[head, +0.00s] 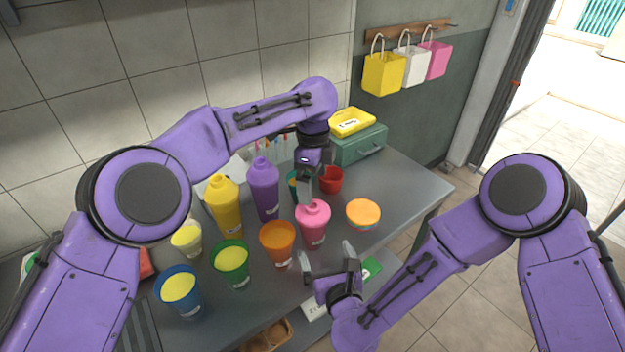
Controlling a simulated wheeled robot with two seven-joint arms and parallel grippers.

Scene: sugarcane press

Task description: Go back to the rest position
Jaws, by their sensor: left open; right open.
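My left gripper (306,190) points down just above and behind the pink shaker (313,228) on the grey table (408,185). Its fingers are seen nearly edge-on, and nothing shows held in them. I cannot tell whether it touches the shaker. My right gripper (327,256) is open and empty over the table's front part, in front of the pink shaker, with its fingers spread apart. A purple shaker (263,190) and a yellow shaker (223,205) stand upright to the left of my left gripper.
A red cup (331,180) and an orange container (363,213) stand at right. Bags (383,75) hang on the wall.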

